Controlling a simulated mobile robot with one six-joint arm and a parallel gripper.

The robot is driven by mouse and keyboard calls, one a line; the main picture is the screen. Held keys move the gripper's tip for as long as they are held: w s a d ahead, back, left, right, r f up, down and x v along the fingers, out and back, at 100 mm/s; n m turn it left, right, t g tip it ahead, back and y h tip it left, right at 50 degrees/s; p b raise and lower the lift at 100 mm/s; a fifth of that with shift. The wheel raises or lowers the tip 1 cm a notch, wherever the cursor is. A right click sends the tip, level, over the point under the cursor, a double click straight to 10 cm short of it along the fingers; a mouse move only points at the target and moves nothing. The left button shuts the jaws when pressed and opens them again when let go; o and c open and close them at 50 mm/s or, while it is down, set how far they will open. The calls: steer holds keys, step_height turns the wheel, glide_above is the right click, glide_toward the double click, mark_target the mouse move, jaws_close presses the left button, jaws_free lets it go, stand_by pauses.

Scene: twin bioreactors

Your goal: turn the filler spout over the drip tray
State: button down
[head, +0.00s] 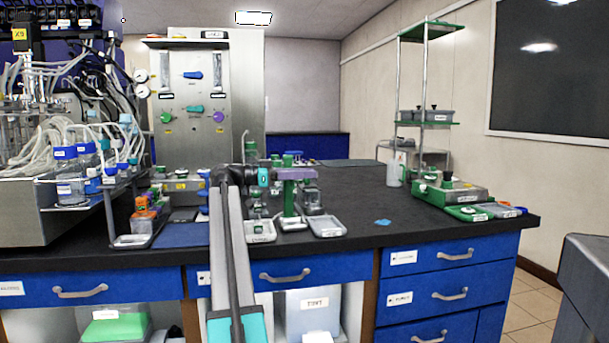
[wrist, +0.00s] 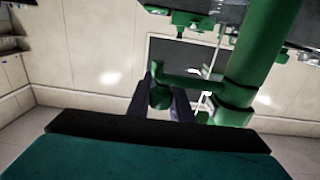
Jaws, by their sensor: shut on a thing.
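In the wrist view, the filler spout (wrist: 190,82) is a green bar that reaches sideways from a thick green post (wrist: 258,55). My gripper (wrist: 166,86) has its two dark fingers shut on the rounded outer end of the spout. In the head view, my arm reaches over the bench from the front, with the gripper pointing right at the green filler post (head: 289,204). The spout is hard to make out there. A shallow grey tray (head: 327,227), possibly the drip tray, lies right of the post's foot. I cannot tell whether the spout is over it.
Another pale tray (head: 261,232) with small items lies left of the post. A steel panel (head: 232,130) with knobs stands behind. Tubing and bottles (head: 75,165) crowd the left. A green-based stand (head: 452,190) is at right. The bench (head: 365,205) is mostly clear between filler and stand.

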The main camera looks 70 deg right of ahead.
steer(key=shift+s, duration=0.15)
steer(key=c, duration=1.6)
jaws_free()
steer(key=shift+c, duration=0.2)
steer(key=shift+o, duration=0.3)
steer(key=shift+w+a, duration=0.1)
steer(key=shift+w, duration=0.15)
steer(key=p+v, duration=0.3)
steer(key=v, duration=1)
steer(key=shift+w, duration=0.2)
steer(key=shift+a, duration=0.1)
steer(key=shift+r+p, duration=0.15)
steer(key=shift+p, duration=0.2)
